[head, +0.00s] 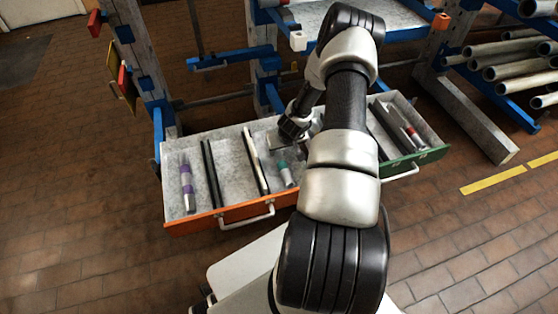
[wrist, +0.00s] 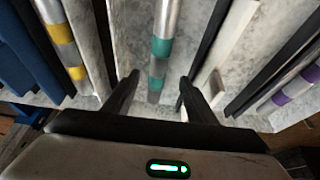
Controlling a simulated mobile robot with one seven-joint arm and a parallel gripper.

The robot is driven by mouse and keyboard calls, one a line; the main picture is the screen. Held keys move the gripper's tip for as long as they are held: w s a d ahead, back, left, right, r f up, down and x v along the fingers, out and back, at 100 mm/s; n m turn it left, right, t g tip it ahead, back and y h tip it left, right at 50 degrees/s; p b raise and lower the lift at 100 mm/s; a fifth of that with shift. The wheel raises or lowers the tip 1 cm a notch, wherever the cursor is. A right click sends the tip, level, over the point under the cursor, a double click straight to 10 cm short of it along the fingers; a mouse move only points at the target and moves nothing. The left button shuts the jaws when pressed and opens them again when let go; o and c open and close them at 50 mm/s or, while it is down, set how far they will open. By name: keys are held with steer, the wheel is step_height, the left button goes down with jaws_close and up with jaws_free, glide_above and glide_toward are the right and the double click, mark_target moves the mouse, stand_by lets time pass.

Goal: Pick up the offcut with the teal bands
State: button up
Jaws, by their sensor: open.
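The offcut with the teal bands (wrist: 163,25) is a grey metal tube. In the wrist view it runs from the top edge down between my fingers. In the head view its teal band (head: 283,165) shows in the orange-fronted drawer (head: 245,210), and part of it is hidden by my arm. My gripper (wrist: 159,78) is open, with one finger on each side of the tube. I cannot tell whether the fingers touch it or how far above it they are. In the head view my gripper (head: 293,130) is over the drawer, partly hidden.
An offcut with purple bands (head: 186,185) lies at the drawer's left end, past dark dividers (head: 210,172). A yellow-banded offcut (wrist: 62,35) lies left in the wrist view. A pale strip (wrist: 225,45) lies close beside the right finger. A green-fronted drawer (head: 415,163) holds a red-banded offcut (head: 411,132).

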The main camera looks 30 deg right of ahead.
mark_target(279, 156)
steer(key=b+x, duration=0.2)
steer(key=x, duration=0.7)
steer(key=shift+d+f+b, duration=0.15)
steer(key=shift+f+b, duration=0.2)
steer(key=shift+b, duration=0.05)
steer(key=shift+w+r, duration=0.1)
steer(key=c, duration=1.3)
